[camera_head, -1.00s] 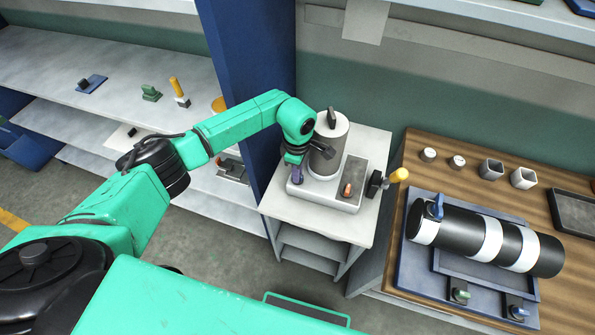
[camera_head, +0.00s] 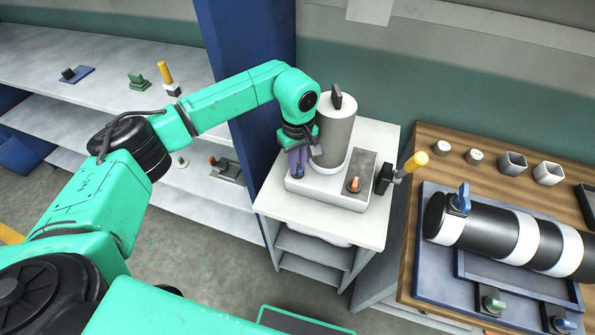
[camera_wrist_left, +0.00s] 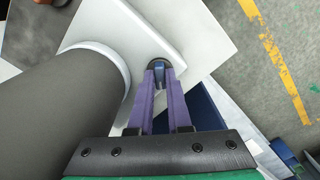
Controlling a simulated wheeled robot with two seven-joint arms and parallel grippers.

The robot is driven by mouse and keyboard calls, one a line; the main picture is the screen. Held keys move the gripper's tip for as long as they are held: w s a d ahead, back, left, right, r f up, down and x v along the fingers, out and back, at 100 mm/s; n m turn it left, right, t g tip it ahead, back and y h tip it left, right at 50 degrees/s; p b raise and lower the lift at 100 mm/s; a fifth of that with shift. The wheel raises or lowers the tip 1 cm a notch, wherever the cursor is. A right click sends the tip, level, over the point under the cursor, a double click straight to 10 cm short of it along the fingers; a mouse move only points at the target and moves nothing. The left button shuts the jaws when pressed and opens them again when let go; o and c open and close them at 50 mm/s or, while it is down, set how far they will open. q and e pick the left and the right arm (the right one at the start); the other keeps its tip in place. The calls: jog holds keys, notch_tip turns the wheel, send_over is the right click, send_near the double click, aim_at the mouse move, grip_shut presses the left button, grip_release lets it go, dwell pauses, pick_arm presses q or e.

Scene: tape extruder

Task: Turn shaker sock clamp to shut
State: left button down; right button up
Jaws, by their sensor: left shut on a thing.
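My left gripper (camera_head: 297,172) reaches down beside the grey cylinder (camera_head: 337,132) on the white machine base (camera_head: 325,193). In the left wrist view its purple fingers (camera_wrist_left: 159,82) are shut on a small blue handle (camera_wrist_left: 159,72) with a dark round end, at the corner of the white base. This handle looks like the shaker sock clamp, but its angle is hard to judge. In the head view the fingers hide it. The cylinder stands upright in a white ring, with a black knob (camera_head: 337,96) on top. My right gripper is out of view.
An orange lever (camera_head: 354,185) sits on the base's grey panel. A yellow-handled lever (camera_head: 414,163) sticks out at right. A wooden bench (camera_head: 420,150) carries a black-and-white roller (camera_head: 500,232) with a blue lever. A blue post (camera_head: 245,60) stands behind my arm; shelves are at left.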

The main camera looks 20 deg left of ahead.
aim_at(298, 167)
pick_arm(q)
jog(key=m+b, duration=0.3)
jog(key=m, duration=0.1)
jog(key=shift+f+m+b, duration=0.15)
jog(key=shift+m+b, duration=0.15)
jog(key=shift+b, duration=0.05)
jog(key=m+b, duration=0.1)
jog(key=m, duration=0.1)
jog(key=shift+m, duration=0.3)
jog(key=shift+r+m+b, duration=0.25)
jog(key=shift+m+b, duration=0.4)
jog(key=shift+m, duration=0.45)
jog(key=c, duration=0.9)
grip_release()
jog(key=shift+o, duration=0.2)
notch_tip(298, 167, up, 14)
jog(key=shift+r+b, duration=0.25)
jog(key=shift+b, duration=0.05)
